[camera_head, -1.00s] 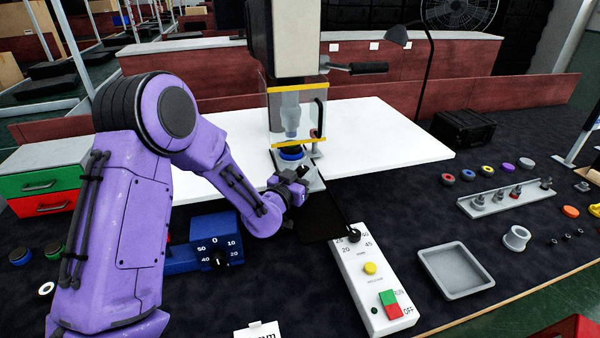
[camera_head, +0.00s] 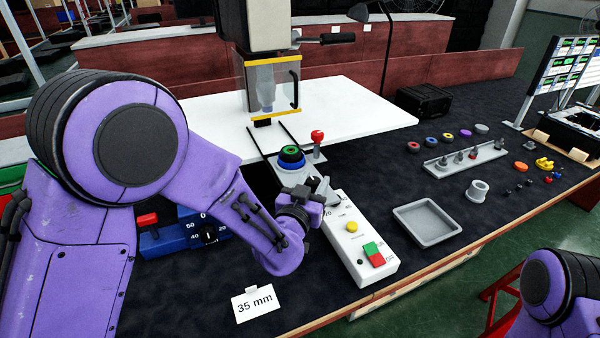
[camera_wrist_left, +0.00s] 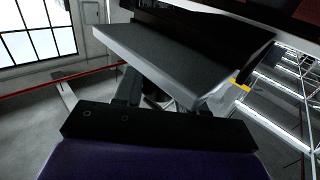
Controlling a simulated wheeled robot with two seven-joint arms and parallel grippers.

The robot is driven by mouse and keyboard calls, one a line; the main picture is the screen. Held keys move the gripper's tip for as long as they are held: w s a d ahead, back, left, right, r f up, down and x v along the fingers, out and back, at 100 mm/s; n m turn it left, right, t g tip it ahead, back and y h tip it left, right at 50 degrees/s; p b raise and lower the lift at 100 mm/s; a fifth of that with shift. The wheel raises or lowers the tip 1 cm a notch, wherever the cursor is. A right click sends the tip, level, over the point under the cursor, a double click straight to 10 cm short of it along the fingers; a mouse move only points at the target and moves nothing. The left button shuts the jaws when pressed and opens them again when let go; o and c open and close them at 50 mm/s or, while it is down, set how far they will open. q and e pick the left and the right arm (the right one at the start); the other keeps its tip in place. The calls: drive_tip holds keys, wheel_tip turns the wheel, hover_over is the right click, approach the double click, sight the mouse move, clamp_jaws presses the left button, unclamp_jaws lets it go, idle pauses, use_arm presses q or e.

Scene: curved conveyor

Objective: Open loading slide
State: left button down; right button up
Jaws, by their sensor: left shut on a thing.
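The loading slide (camera_head: 291,178) is a grey plate bearing a blue holder with a green and black ring (camera_head: 291,155). It is drawn out on its two dark rails, clear of the press guard (camera_head: 271,84). My left gripper (camera_head: 318,190) is shut on the front end of the slide; its fingertips are partly hidden by the wrist. In the left wrist view, a grey slab (camera_wrist_left: 185,60), seemingly the slide, lies above the gripper fingers (camera_wrist_left: 155,95). Part of my right arm shows at the lower right of the head view; its gripper is out of view.
A white control box (camera_head: 351,235) stands close to my left gripper. A blue dial box (camera_head: 190,236) is to the left, with a "35 mm" card (camera_head: 255,303) in front. A red knob (camera_head: 317,136) stands beside the slide. A grey tray (camera_head: 427,222) lies right.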

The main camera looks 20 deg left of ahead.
use_arm(q)
drive_tip(key=shift+s+d, duration=0.5)
drive_tip(key=shift+s, duration=0.1)
drive_tip(key=c, duration=0.8)
unclamp_jaws()
drive_tip(key=shift+s, duration=0.1)
drive_tip(key=s+p, duration=0.1)
drive_tip(key=s, duration=0.2)
drive_tip(key=s+p, duration=0.1)
drive_tip(key=s, duration=0.3)
drive_tip(key=s+a, duration=0.1)
drive_tip(key=s, duration=0.2)
drive_tip(key=shift+s+p, duration=0.15)
drive_tip(key=shift+p, duration=0.25)
